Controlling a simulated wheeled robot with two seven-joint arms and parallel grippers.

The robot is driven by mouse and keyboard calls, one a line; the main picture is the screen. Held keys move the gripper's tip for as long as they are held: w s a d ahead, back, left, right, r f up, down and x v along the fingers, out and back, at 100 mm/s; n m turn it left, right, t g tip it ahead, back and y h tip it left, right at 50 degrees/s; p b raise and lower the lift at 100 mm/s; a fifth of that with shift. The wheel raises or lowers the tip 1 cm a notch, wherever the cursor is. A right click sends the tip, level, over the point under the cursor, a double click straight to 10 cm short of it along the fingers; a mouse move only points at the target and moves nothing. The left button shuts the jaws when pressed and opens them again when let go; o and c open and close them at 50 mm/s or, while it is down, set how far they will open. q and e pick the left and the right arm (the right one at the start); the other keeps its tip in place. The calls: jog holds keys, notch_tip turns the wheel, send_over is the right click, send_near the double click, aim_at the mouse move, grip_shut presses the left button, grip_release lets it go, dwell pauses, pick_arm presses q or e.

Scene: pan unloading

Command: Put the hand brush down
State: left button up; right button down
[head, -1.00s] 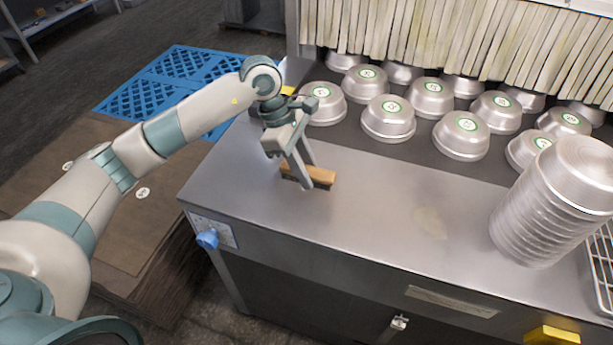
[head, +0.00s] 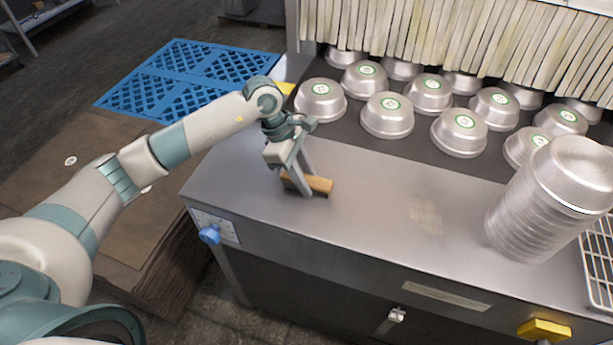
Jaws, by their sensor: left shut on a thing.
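The hand brush (head: 320,184) has a light wooden back and dark bristles underneath. It is at the left part of the steel counter top (head: 385,195), with its bristle side down at or very close to the surface; I cannot tell if it touches. My left gripper (head: 302,185) comes down from above and is shut on the brush near its left end, hiding part of it. My right gripper is not in view.
Several upturned metal pans (head: 387,115) stand on the dark belt behind the counter, under a strip curtain (head: 430,40). A tall pan stack (head: 540,205) stands at the right beside a wire rack (head: 600,260). The counter's middle is clear.

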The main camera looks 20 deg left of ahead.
pick_arm(q)
jog(key=shift+f+b, duration=0.2)
jog(key=shift+b, duration=0.1)
jog(key=o, duration=1)
jog(key=shift+r, duration=0.1)
jog(key=shift+c, duration=0.2)
jog(key=shift+r, duration=0.15)
jog(key=shift+a+r, duration=0.25)
jog(key=shift+r, duration=0.15)
jog(key=b+v, duration=0.4)
jog(key=v, duration=0.5)
jog(key=shift+r, duration=0.25)
jog(key=shift+b+v, duration=0.3)
jog(key=shift+v, duration=0.5)
